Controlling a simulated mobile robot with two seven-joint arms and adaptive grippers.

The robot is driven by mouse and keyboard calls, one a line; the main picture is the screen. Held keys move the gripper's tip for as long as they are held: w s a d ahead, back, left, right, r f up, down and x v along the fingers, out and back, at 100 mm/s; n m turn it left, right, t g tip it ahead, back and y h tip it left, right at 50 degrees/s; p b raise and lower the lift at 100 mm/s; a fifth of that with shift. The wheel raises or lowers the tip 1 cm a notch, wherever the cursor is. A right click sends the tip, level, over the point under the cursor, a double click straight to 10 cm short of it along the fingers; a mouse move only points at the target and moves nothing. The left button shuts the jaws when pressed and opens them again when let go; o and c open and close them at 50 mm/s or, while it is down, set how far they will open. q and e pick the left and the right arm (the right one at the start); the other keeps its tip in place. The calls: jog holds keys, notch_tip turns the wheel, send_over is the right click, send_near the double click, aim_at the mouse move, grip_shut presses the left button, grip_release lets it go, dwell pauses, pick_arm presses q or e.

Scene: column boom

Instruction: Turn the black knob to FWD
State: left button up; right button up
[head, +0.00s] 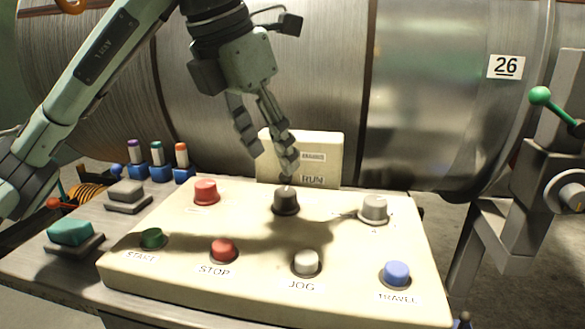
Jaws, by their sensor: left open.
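The black knob (286,201) stands in the middle of the back row on a cream control panel (190,262). My left gripper (268,162) reaches down from above with its fingers apart and nothing between them. Its right fingertip is just above and behind the knob in the picture; I cannot tell whether it touches. The lettering around the knob, including any FWD mark, is not readable, and a shadow lies across the panel there. My right gripper does not show.
A red button (206,192) and a grey knob (375,209) flank the black knob. In front are START (152,238), STOP (223,250), JOG (306,263) and TRAVEL (396,274) buttons. A cream RUN box (330,160) stands behind; a large metal cylinder (420,90) fills the back.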

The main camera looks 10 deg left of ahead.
aim_at(285, 191)
pick_arm(q)
jog(key=x, duration=0.7)
jog(key=shift+d+f, duration=0.1)
jog(key=shift+f, duration=0.15)
jog(key=shift+c, duration=0.2)
jog(key=c, duration=1.1)
